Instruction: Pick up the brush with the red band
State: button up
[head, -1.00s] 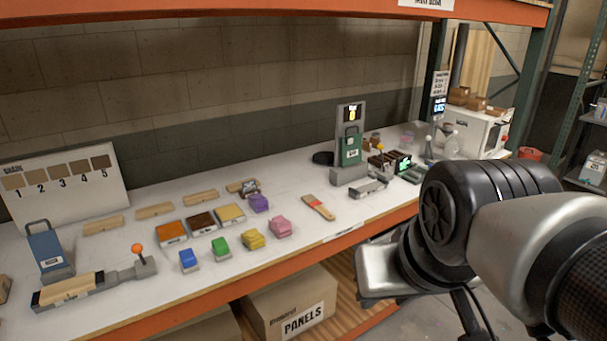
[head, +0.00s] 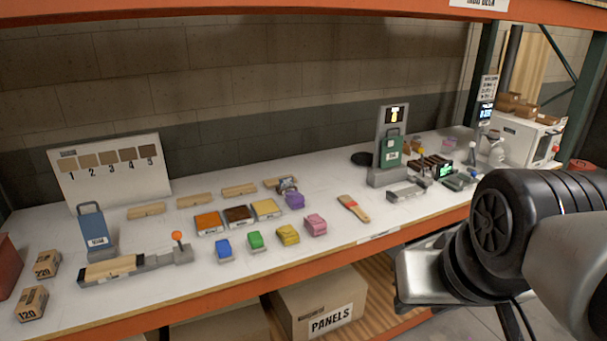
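The brush with the red band (head: 353,208) lies flat on the white shelf top, near its front edge and right of the pink block. Its handle is light wood and the band is red. My arm shows at the right of the head view, in front of the shelf and to the right of the brush. The fingers of my gripper cannot be made out, so I cannot tell whether it is open or shut. Nothing touches the brush.
A pink block (head: 315,225) and a yellow block (head: 288,235) lie left of the brush. A green device on a grey stand (head: 389,150) stands behind it. An orange beam (head: 300,259) runs along the front edge. A box labelled PANELS (head: 320,302) sits below.

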aim_at(348, 202)
jog(key=i+l+u, duration=0.45)
jog(key=i+l, duration=0.4)
jog(key=i+l+u, duration=0.25)
jog(key=i+l, duration=0.2)
jog(key=i+l+u, duration=0.25)
jog(key=l, duration=0.45)
jog(key=i, duration=0.05)
